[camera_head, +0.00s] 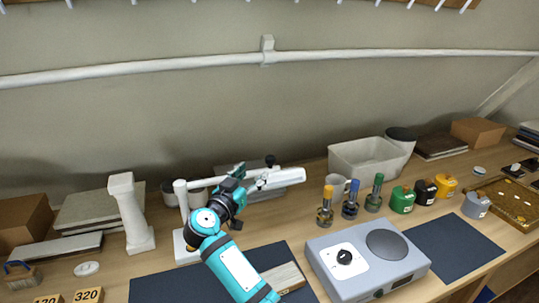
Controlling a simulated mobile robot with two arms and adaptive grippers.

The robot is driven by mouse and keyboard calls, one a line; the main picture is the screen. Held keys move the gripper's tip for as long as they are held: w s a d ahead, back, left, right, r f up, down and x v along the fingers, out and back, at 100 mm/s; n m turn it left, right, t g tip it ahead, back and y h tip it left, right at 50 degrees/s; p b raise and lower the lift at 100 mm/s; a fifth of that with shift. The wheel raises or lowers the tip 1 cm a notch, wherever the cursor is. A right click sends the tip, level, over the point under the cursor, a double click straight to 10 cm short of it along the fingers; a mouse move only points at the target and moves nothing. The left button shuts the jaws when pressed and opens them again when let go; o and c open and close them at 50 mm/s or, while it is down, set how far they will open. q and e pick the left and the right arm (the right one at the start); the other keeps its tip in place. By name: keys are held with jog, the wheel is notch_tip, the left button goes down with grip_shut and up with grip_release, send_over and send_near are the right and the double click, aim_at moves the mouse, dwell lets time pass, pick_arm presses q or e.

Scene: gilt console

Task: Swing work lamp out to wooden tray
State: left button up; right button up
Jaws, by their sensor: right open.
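The white work lamp (181,200) has an upright post on a pale base at centre left. Its jointed arm (288,176) reaches right, close to level, with a dark knob near its far part. My right gripper (257,184) is open at the lamp arm, its dark fingers overlapping it; whether they touch is unclear. My teal right arm hides part of the lamp. A pale wooden piece (286,277) lies on the dark mat, partly hidden by my arm; I cannot tell if it is the wooden tray. A brown tray (482,210) with gold-coloured pieces lies far right. My left gripper is out of view.
A grey device (335,270) with a dial and round plate stands right of my arm. A white column (130,215) stands left of the lamp. The right dark mat (455,246) is clear.

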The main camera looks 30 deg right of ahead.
aim_at(270, 157)
jog(key=x, duration=0.5)
jog(key=shift+d+f, duration=0.1)
jog(key=p+x, duration=0.1)
jog(key=x, duration=0.4)
jog(key=shift+w+d, duration=0.15)
jog(key=shift+d, duration=0.05)
jog(key=shift+w+d, duration=0.35)
jog(key=shift+d, duration=0.15)
grip_shut()
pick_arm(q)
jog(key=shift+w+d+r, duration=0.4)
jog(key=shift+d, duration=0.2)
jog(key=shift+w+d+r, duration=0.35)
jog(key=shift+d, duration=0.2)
